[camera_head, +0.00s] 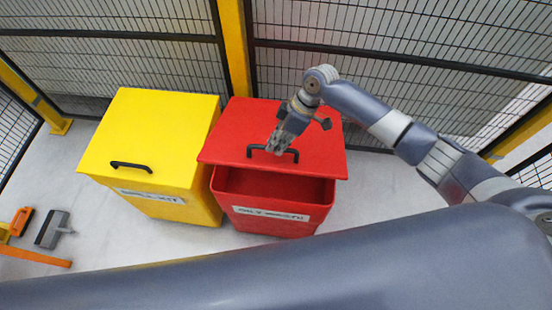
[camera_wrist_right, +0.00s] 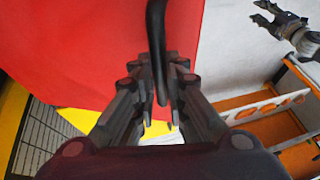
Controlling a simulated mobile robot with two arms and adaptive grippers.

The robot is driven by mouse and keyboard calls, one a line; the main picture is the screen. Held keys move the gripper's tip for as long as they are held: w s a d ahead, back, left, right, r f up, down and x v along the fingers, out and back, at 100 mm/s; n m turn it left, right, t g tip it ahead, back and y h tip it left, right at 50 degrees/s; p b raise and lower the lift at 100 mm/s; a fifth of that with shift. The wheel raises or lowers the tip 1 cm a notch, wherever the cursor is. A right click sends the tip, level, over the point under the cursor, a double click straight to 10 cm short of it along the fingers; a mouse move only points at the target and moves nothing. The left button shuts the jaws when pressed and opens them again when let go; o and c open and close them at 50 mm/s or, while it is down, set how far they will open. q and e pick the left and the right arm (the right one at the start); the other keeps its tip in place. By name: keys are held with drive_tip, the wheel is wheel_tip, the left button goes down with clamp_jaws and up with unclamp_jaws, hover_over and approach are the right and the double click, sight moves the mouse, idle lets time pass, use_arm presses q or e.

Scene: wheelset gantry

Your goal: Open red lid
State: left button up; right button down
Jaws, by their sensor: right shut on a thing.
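The red bin (camera_head: 270,220) stands on the floor with its red lid (camera_head: 225,140) raised at the front. A gap below the lid's front edge shows the bin's inside. My right gripper (camera_head: 277,146) is at the black handle (camera_head: 254,149) near the lid's front edge. In the right wrist view its fingers (camera_wrist_right: 166,100) are shut on the black handle (camera_wrist_right: 157,30), with the red lid (camera_wrist_right: 70,50) behind. Another gripper, which looks like my left one (camera_wrist_right: 262,14), shows at the upper right of that view with its fingers apart and empty.
A yellow bin (camera_head: 155,140) with a shut lid stands close beside the red bin on the left. Mesh fencing (camera_head: 400,90) and a yellow post (camera_head: 234,50) are behind. Floor in front is partly clear.

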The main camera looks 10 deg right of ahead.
drive_tip(key=w+d+r+g, duration=0.1)
drive_tip(key=w+r, duration=0.4)
drive_tip(key=r, duration=0.2)
drive_tip(key=shift+w+d, duration=0.2)
drive_tip(key=shift+d, duration=0.2)
